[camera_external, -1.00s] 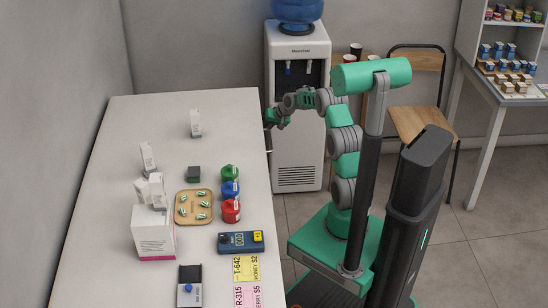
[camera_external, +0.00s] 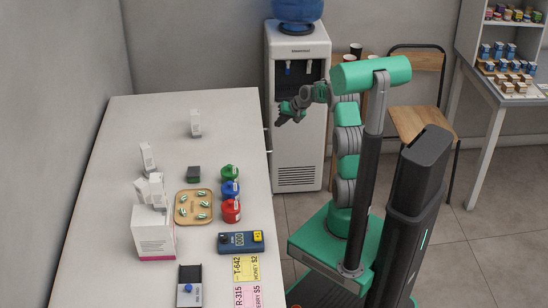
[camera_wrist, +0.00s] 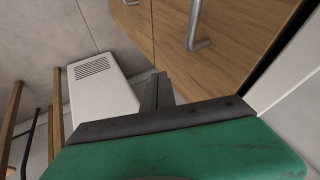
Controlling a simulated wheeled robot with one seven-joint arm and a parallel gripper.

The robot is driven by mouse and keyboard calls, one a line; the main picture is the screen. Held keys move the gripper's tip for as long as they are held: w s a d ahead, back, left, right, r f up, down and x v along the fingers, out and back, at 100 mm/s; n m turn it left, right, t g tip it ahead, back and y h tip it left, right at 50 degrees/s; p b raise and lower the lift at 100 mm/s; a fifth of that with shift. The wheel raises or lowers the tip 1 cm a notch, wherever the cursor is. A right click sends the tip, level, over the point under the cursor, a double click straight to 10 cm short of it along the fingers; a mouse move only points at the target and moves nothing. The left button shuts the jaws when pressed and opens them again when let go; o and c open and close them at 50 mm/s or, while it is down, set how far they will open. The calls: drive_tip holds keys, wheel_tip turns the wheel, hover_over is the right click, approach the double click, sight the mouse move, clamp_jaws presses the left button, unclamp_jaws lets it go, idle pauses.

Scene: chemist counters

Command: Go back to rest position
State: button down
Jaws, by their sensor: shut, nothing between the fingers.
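My gripper (camera_external: 279,121) is at the end of my raised, folded arm, between the white counter's far right edge and the water cooler. It is shut and empty. In the wrist view the closed fingers (camera_wrist: 156,92) stick out past the green wrist housing. Nothing is held. The gripper is apart from the counter and its goods.
The white counter (camera_external: 150,115) carries white boxes (camera_external: 153,232), a tray (camera_external: 194,207) of small items, green, blue and red containers (camera_external: 230,188) and a blue device (camera_external: 241,242). The water cooler (camera_external: 297,150) stands behind my arm. A wooden chair (camera_external: 415,122) is to the right.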

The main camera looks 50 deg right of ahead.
drive_tip(key=s+a+r+n+g+p, duration=0.1)
drive_tip(key=s+a+r+n+p, duration=0.15)
drive_tip(key=s+a+r, duration=0.45)
drive_tip(key=s+a+r+n+g+p, duration=0.15)
drive_tip(key=a+r+p, duration=0.25)
drive_tip(key=a+r, duration=0.65)
drive_tip(key=s+a+r+n+g+p, duration=0.1)
drive_tip(key=s+a+n+p, duration=0.1)
drive_tip(key=s+a, duration=0.5)
drive_tip(key=s+a+r+n+p, duration=0.2)
drive_tip(key=s+a, duration=0.4)
drive_tip(key=s, duration=0.5)
drive_tip(key=shift+s+a+g+h+p, duration=0.25)
drive_tip(key=shift+a+g+h+p, duration=0.15)
drive_tip(key=shift+p, duration=0.25)
drive_tip(key=shift+d, duration=0.1)
